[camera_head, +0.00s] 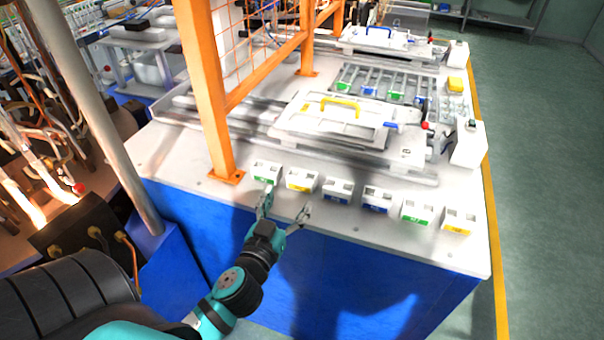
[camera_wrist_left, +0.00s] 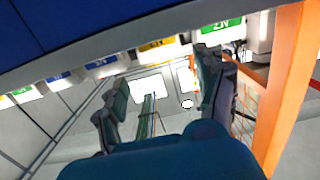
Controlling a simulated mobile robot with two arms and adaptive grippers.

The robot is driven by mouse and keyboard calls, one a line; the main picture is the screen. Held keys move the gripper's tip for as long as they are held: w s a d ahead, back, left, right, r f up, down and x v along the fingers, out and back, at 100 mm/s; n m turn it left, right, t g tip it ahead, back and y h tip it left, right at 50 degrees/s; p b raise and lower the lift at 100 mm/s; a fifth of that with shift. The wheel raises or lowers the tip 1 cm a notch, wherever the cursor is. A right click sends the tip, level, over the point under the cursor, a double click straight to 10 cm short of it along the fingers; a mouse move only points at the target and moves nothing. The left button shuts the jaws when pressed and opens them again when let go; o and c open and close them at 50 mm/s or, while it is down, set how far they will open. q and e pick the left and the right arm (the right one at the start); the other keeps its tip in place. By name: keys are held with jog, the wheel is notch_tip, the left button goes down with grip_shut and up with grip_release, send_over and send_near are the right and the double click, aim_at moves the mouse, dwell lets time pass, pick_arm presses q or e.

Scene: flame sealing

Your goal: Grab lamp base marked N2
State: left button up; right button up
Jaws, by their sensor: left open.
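A row of small white lamp bases with coloured labels stands along the table's front edge. The leftmost base (camera_head: 266,173) has a green label; the wrist view shows this label (camera_wrist_left: 222,27) upside down, seeming to read N2. A yellow-labelled base (camera_head: 301,180) stands beside it, also in the left wrist view (camera_wrist_left: 160,45). Another green-labelled base (camera_head: 417,213) stands further right, its mark too small to read surely. My left gripper (camera_head: 285,207) is open and empty at the table's front edge, apart from the bases, in front of the leftmost two. My right gripper is out of view.
Two blue-labelled bases (camera_head: 338,191) and a yellow one (camera_head: 458,221) continue the row on the white table (camera_head: 345,222). An orange post (camera_head: 210,110) rises close left of the green base. A white fixture with a yellow handle (camera_head: 340,103) lies behind.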

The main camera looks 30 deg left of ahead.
aim_at(299, 181)
pick_arm(q)
jog(key=p+x, duration=0.1)
jog(key=x, duration=0.3)
jog(key=shift+w+r+p, duration=0.15)
jog(key=shift+w+p, duration=0.15)
jog(key=shift+w, duration=0.05)
jog(key=p+x, duration=0.1)
jog(key=x, duration=0.2)
jog(key=shift+w+a+p, duration=0.15)
jog(key=shift+w+p, duration=0.1)
jog(key=shift+p, duration=0.1)
jog(key=shift+w+a, duration=0.1)
jog(key=shift+w, duration=0.3)
jog(key=shift+s, duration=0.1)
jog(key=shift+c, duration=0.2)
jog(key=shift+c, duration=1.2)
jog(key=c, duration=0.5)
jog(key=shift+c, duration=0.2)
